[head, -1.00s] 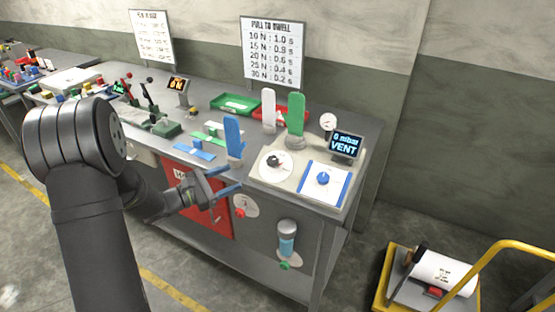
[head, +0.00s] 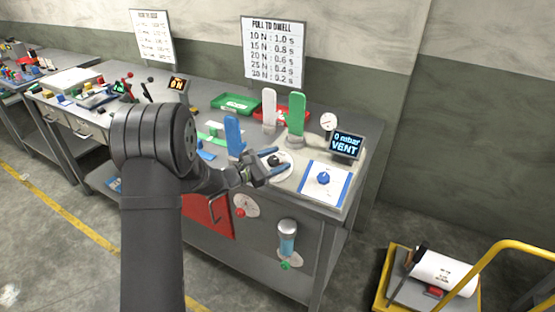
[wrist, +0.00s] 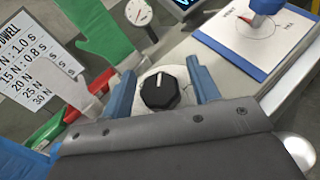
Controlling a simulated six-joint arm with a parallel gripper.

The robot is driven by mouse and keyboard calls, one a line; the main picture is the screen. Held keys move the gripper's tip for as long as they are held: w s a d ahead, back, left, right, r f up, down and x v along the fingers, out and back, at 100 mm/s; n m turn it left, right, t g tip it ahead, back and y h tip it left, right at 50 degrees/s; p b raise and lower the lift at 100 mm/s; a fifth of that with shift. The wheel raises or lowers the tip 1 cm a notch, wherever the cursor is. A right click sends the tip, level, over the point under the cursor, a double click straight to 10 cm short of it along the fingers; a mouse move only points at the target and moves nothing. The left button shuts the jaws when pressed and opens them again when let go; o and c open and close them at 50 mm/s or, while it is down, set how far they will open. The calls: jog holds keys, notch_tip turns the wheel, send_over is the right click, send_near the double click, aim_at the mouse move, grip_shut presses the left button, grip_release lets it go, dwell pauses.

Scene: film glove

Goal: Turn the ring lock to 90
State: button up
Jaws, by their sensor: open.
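A black knob with a white pointer line sits on a round white dial (head: 286,172) at the bench's front, and I take it as the ring lock. In the wrist view the knob (wrist: 159,92) is between my two blue fingers, with a gap on each side; its dial (wrist: 150,75) shows around it. The pointer line points roughly up in that view. Any scale marks are too small to read. My gripper (head: 274,160) is open at the knob; I cannot tell how far down the fingers reach around it.
A blue-edged panel with a blue knob (head: 323,178) lies right of the dial. A display reading "0 mbar VENT" (head: 346,145) and a gauge (head: 328,121) stand behind. Upright blue (head: 233,136), white (head: 269,107) and green (head: 296,117) glove shapes stand close by.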

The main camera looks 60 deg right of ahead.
jog(key=shift+s+d, duration=0.1)
jog(key=shift+d, duration=0.15)
jog(key=c, duration=1)
jog(key=shift+o, duration=0.2)
jog(key=shift+m+y, duration=0.3)
jog(key=m+g+y, duration=0.3)
jog(key=m+y, duration=0.1)
jog(key=m, duration=0.1)
jog(key=shift+s+a+f+g, duration=0.1)
jog(key=shift+s+a+g, duration=0.1)
jog(key=shift+g, duration=0.2)
jog(key=shift+s+a+f+m+g+y, duration=0.1)
jog(key=shift+m+g+y, duration=0.1)
jog(key=shift+m+y, duration=1)
jog(key=shift+a+f+m+g+y, duration=0.1)
jog(key=shift+m+g+y, duration=0.1)
jog(key=shift+m+y, duration=0.95)
jog(key=shift+y, duration=0.35)
